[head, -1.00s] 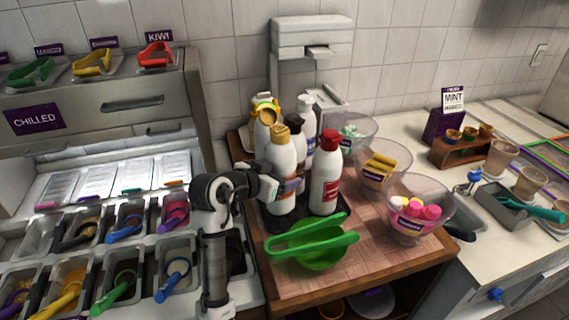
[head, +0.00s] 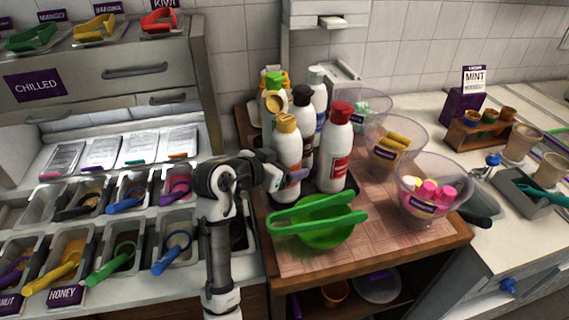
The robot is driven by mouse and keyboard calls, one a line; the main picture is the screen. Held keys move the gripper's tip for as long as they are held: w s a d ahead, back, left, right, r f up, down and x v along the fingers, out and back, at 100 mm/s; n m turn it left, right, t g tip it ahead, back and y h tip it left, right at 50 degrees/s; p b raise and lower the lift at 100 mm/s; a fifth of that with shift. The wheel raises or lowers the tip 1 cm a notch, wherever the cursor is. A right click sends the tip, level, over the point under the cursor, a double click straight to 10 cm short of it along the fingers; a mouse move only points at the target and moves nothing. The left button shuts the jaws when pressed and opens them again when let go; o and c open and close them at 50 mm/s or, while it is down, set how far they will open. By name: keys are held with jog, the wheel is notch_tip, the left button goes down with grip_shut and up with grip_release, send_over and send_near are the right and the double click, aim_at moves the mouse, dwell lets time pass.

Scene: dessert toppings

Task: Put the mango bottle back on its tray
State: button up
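A white bottle with a gold-yellow cap (head: 287,150) stands upright at the front left of a bottle group; I take it for the mango bottle, but cannot read its label. A dark tray (head: 276,206) shows beneath the group, mostly hidden; I cannot tell whether this bottle rests fully on it. My gripper (head: 284,177) is at the lower half of this bottle, reaching in from the left. Its fingers are partly hidden against the bottle, so I cannot tell whether they grip it.
A red-capped bottle (head: 336,150), a black-capped bottle (head: 302,125) and others stand close by. Clear bowls (head: 432,190) stand to the right. Topping tubs with coloured scoops (head: 125,205) fill the left counter.

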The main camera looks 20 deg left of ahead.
jog(key=shift+o, duration=0.9)
